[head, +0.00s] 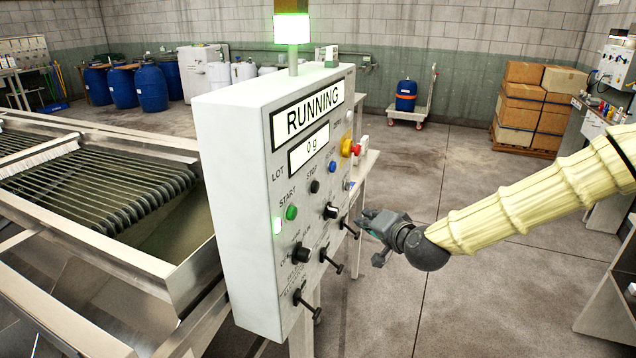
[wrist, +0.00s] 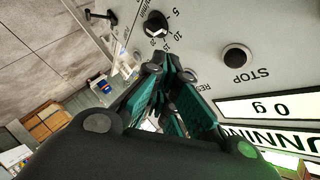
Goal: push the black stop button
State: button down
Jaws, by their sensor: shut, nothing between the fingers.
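The black stop button (head: 315,186) is a small round button on the sloped face of the pale grey control box (head: 232,190), under the word STOP. In the wrist view the stop button (wrist: 237,57) is to the right of my fingertips, with nothing covering it. My gripper (head: 364,219) is shut and empty, off to the right of the box in the head view, with its fingers pointing towards the panel. I see no contact with the button.
The green start button (head: 291,212), blue button (head: 332,167), red mushroom button (head: 352,149) and black dial (head: 330,211) share the panel. Several black T-handles stick out low on it. The display (head: 308,115) reads RUNNING.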

aim_at(315, 187)
notch_tip(315, 187, up, 6)
jog(key=w, duration=0.1)
jog(key=shift+w+t, duration=0.35)
jog(key=shift+t, duration=0.05)
jog(key=shift+r, duration=0.1)
jog(key=w+a, duration=0.2)
jog(key=a, duration=0.6)
jog(key=shift+w+a+p, duration=0.15)
jog(key=shift+w+p, duration=0.2)
jog(key=shift+w+a, duration=0.1)
jog(key=shift+a, duration=0.1)
dwell(1.1)
jog(key=shift+a, duration=0.25)
